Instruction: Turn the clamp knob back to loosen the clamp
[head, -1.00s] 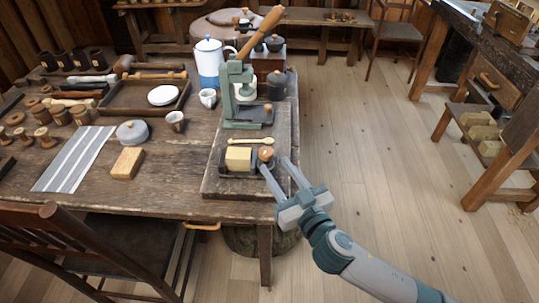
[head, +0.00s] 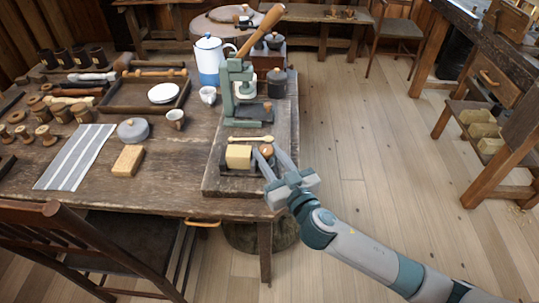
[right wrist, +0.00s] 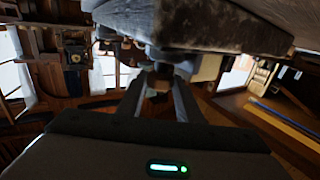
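A dark clamp (head: 234,172) sits on the board at the table's front right, with a pale wooden block (head: 238,156) in it. Its round wooden clamp knob (head: 266,150) is at the right end. My right gripper (head: 267,148) reaches in from the lower right, its two fingers apart, one on each side of the knob. In the right wrist view the knob (right wrist: 160,80) shows dark between the fingertips, with what looks like a small gap at each side. Contact is hard to tell in the dim light. My left gripper is not in view.
A green press (head: 235,90) with a long wooden handle stands behind the clamp. A wooden spoon (head: 251,139) lies between them. A brick-shaped wooden block (head: 128,160) and striped cloth (head: 75,157) lie to the left.

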